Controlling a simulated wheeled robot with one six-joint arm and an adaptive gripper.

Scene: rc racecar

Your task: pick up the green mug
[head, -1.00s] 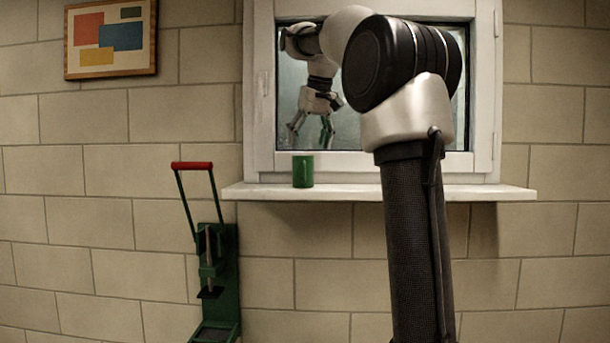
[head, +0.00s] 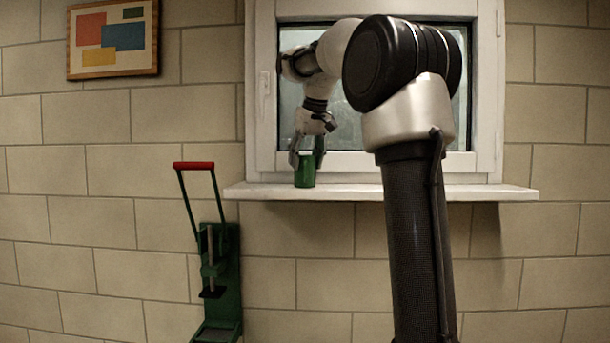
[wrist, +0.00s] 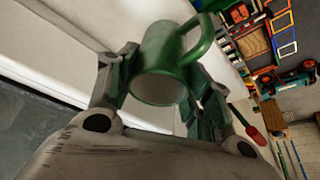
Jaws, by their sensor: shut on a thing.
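The green mug (head: 304,171) is upright on the white window sill, near the sill's left end, in the head view. My gripper (head: 307,160) reaches down over it from above, with a finger on each side of the mug. In the wrist view the mug (wrist: 163,65) sits between the two fingers of my gripper (wrist: 160,85), with its handle toward the upper right and its open rim facing the camera. The gripper is shut on the mug. I cannot tell whether the mug's base still touches the sill.
The white window sill (head: 430,192) is clear to the right, behind my arm. The window frame (head: 262,90) stands close behind the gripper. A green press with a red handle (head: 193,165) stands below left. A framed picture (head: 113,40) hangs on the brick wall.

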